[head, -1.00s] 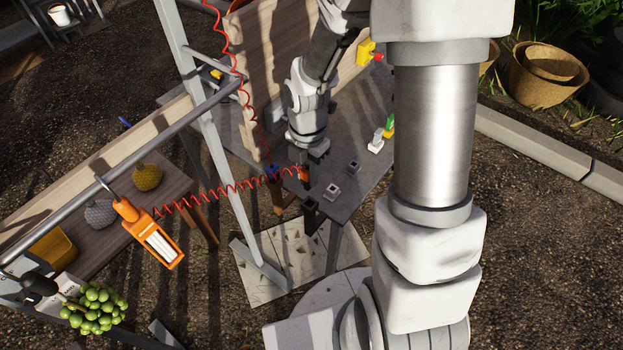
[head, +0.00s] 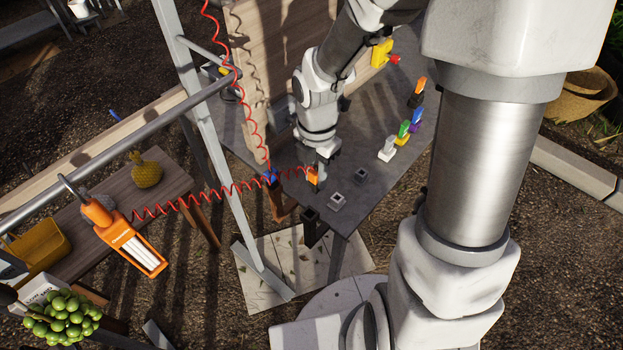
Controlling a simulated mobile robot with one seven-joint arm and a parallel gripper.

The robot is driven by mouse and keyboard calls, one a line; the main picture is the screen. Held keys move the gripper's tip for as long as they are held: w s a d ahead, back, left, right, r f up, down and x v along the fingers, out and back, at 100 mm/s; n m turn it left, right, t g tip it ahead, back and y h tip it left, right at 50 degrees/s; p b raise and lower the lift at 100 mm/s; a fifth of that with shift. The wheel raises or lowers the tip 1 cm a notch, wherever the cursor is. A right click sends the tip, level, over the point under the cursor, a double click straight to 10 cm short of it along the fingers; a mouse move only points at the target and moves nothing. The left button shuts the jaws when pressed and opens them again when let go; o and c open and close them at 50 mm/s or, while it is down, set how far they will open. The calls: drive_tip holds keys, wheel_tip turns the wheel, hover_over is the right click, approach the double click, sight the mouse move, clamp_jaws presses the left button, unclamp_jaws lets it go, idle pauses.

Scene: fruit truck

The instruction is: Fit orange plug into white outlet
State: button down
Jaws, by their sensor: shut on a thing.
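The small orange plug (head: 312,177) is at the tip of my gripper (head: 321,169), low over the grey table near its front edge. The gripper looks closed on it; its fingers are small and partly hidden. A red coiled cord (head: 228,188) runs left from the plug. A pale, square, open-topped socket (head: 337,200) stands just below and right of the plug, apart from it in the picture. A similar greyer socket (head: 361,175) stands further right. A white block (head: 387,151) stands beyond them. I cannot tell for certain which is the white outlet.
A black socket (head: 309,214) sits at the table's front corner, and a blue piece (head: 270,177) at its left edge. Several coloured pieces (head: 408,129) line the right side. A wooden panel (head: 262,75) and a metal post (head: 205,130) stand close to my arm.

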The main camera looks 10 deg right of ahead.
drive_tip(key=w+d+p, duration=0.2)
drive_tip(key=w+d, duration=0.6)
drive_tip(key=shift+d, duration=0.15)
idle(0.5)
idle(0.4)
wheel_tip(320, 180, down, 15)
drive_tip(key=b, duration=1)
idle(1.4)
drive_tip(key=shift+f, duration=0.25)
idle(0.5)
drive_tip(key=shift+f+b, duration=0.4)
drive_tip(key=shift+b, duration=0.1)
drive_tip(key=shift+f, duration=0.7)
idle(1.1)
